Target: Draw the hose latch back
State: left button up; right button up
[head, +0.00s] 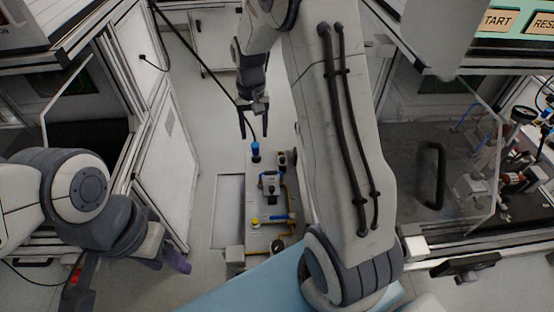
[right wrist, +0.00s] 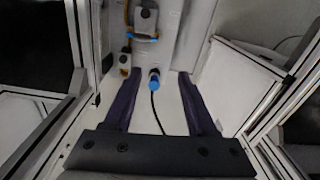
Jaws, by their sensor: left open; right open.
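The blue hose coupling (head: 255,148) stands at the far end of the grey bench unit, with a black hose running from it. In the right wrist view the coupling (right wrist: 154,82) lies between the fingertips, with a gap on both sides. I cannot tell which part of it is the latch. My right gripper (head: 253,134) is open and empty, with its fingers pointing at the coupling; its fingers also show in the wrist view (right wrist: 159,78). I cannot tell its height above the coupling. My left gripper (head: 128,276) is open and empty at the lower left, away from the unit.
Cabinets with open glass doors (head: 456,165) stand on both sides. The floor (head: 200,170) left of the unit is clear.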

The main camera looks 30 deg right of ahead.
aim_at(283, 158)
jog(key=w+d+f+m+b, duration=0.2)
jog(key=d+f+m, duration=0.1)
jog(key=d+f, duration=0.6)
pick_arm(q)
jog(key=shift+s+f+p, duration=0.1)
jog(key=shift+f+p, duration=0.6)
jog(key=shift+p, duration=0.15)
pick_arm(e)
jog(key=f, duration=0.3)
jog(key=d+f, duration=0.1)
jog(key=f, duration=0.5)
jog(key=shift+s+d+f, duration=0.1)
jog(key=shift+s+d, duration=0.05)
jog(key=shift+d, duration=0.05)
grip_shut()
